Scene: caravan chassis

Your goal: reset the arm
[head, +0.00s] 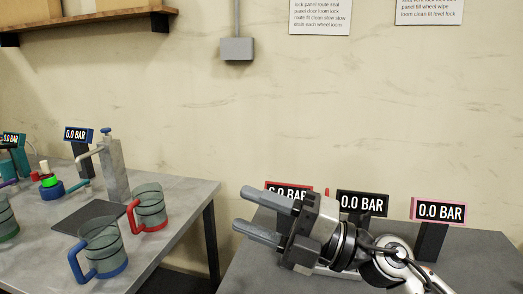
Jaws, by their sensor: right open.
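My right gripper (254,212) is in the head view, in front of the right-hand table (480,262). Its two grey fingers point to the left and stand apart with nothing between them. My right arm (395,258) comes in from the lower right. The gripper partly covers a red-framed display that seems to read 0.0 BAR. My left gripper is not in view.
Two more displays, black (362,203) and pink (438,212), stand behind my arm. The left table (180,205) holds a red-handled jug (150,205), a blue-handled jug (101,245) and a metal tap column (114,170). A gap separates the tables.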

